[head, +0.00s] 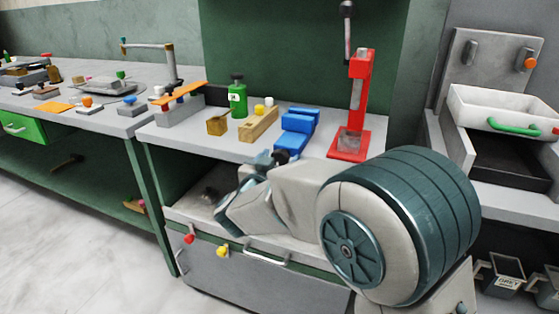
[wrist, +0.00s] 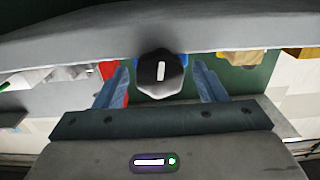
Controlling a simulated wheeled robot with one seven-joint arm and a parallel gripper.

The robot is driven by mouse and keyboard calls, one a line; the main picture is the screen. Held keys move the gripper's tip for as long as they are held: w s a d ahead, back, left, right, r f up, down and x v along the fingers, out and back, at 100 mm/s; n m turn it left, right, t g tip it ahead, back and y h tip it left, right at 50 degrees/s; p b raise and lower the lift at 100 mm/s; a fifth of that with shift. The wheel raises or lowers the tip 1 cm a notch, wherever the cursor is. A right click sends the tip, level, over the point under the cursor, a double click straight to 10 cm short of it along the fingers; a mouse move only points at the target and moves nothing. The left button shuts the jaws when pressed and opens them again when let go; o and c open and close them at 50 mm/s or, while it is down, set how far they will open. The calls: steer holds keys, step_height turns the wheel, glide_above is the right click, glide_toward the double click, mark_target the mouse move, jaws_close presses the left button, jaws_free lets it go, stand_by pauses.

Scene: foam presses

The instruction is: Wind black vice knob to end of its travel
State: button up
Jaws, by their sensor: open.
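The black vice knob (wrist: 153,82) is in the middle of the wrist view, its face towards me with a white, nearly upright mark. The blue vice (head: 299,122) stands on the grey bench in the head view; its black knob (head: 292,141) is at its front, partly hidden by my gripper. My gripper (head: 272,157) is at the bench's front edge beside the knob. In the wrist view my gripper (wrist: 160,80) is open, one blue finger on each side of the knob, with a gap showing on both sides. Nothing is held.
A red press (head: 353,105) with a lever stands right of the vice. A wooden block (head: 259,124) and a green bottle (head: 237,99) stand to its left. The grey bench edge (wrist: 220,38) crosses the wrist view. A white tray (head: 490,112) is at the right.

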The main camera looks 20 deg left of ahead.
steer(key=shift+w, duration=0.45)
steer(key=c, duration=1)
steer(key=shift+d+f+m+b, duration=0.1)
steer(key=shift+f+m+b, duration=0.1)
steer(key=shift+m+b, duration=0.65)
steer(key=shift+r+m, duration=0.15)
steer(key=shift+m, duration=0.6)
steer(key=o, duration=1)
steer(key=shift+s, duration=0.1)
